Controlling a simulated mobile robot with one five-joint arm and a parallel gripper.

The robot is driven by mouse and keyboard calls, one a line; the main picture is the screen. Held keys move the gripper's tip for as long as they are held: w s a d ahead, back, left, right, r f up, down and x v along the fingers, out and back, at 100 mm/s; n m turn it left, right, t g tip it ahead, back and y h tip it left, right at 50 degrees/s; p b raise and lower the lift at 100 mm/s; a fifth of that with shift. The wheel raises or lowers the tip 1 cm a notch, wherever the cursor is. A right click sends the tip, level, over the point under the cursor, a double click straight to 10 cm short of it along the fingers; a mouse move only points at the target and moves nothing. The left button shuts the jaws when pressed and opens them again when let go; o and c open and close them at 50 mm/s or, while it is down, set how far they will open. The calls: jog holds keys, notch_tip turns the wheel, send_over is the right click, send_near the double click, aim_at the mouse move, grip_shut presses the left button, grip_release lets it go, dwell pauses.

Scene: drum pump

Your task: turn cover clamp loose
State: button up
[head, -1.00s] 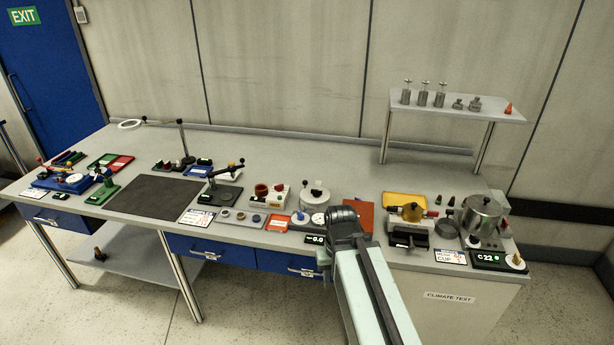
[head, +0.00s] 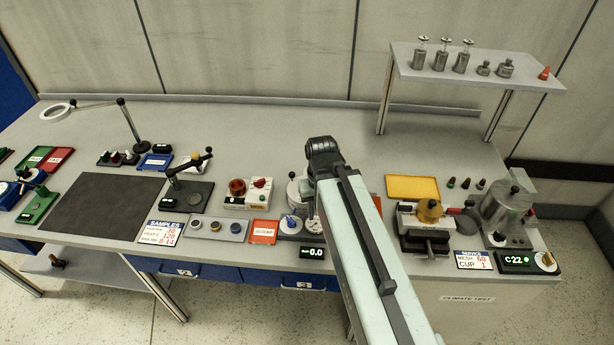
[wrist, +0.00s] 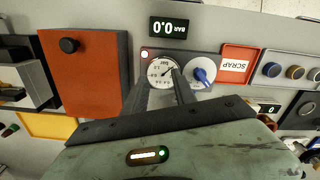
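No cover clamp can be made out for certain. A grey lidded drum (head: 296,190) with a dark knob stands mid-bench in the head view, its right part hidden behind my arm. In front of it are a round gauge and a blue knob (head: 291,222); the wrist view shows the gauge (wrist: 160,72) and blue knob (wrist: 202,75) beside a 0.0 BAR display (wrist: 175,27).
A red SCRAP tray (head: 264,232) is left of the drum. A steel pot (head: 507,208) and clamp-like fixture (head: 425,228) stand right.

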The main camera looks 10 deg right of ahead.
jog(key=shift+w+a+r, duration=0.1)
jog(key=shift+w, duration=0.05)
jog(key=w+r+m+p, duration=0.1)
jog(key=w+m, duration=0.3)
jog(key=m, duration=0.2)
jog(key=w+r+m+p, duration=0.2)
jog(key=w+m, duration=0.3)
jog(key=m, duration=0.2)
jog(key=w+r+m+p, duration=0.1)
jog(key=w+m+p, duration=0.1)
jog(key=w+m, duration=0.3)
jog(key=shift+w+r+m, duration=0.1)
jog(key=shift+r+m, duration=0.2)
jog(key=shift+m, duration=0.6)
jog(key=shift+w+m, duration=0.35)
jog(key=shift+m, duration=0.45)
notch_tip(320, 180, down, 8)
jog(key=b, duration=0.8)
jog(key=shift+r, duration=0.15)
jog(key=shift+c, duration=0.3)
grip_shut()
